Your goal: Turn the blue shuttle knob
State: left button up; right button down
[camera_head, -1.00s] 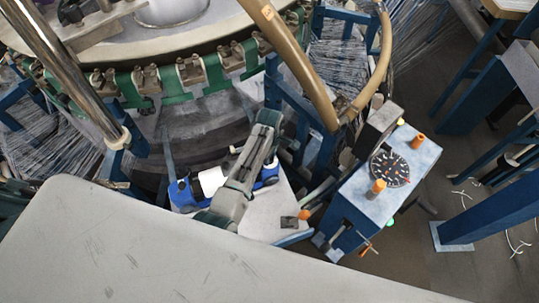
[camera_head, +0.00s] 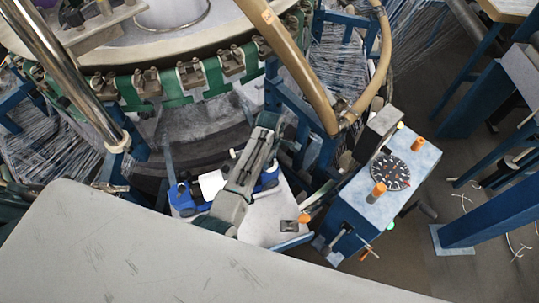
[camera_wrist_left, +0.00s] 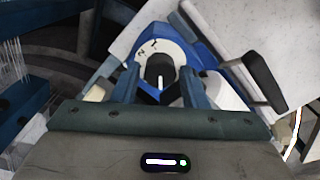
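The blue shuttle (camera_wrist_left: 205,60) fills the middle of the left wrist view. Its white dial face (camera_wrist_left: 142,52) carries dark letters. The black knob (camera_wrist_left: 160,72), with a pale pointer line, stands in front of that face. My left gripper (camera_wrist_left: 160,78) has one finger on each side of the knob, with narrow gaps seen; it looks open, and contact is not visible. In the head view my left gripper's grey-green body (camera_head: 245,178) covers the knob. Blue and white parts show on both sides of it. My right gripper is not in view.
The round loom rim (camera_head: 165,85) with clamps and a green band curves behind. A blue control box (camera_head: 345,215) with a dial and orange knobs stands to the right. A tan hoop (camera_head: 300,75) arches above. A pale plate (camera_head: 265,222) lies beside the gripper.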

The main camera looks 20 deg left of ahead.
pick_arm(q)
notch_tip(320, 180, up, 11)
jog(key=b, duration=0.3)
jog(key=shift+f, duration=0.15)
dwell(0.3)
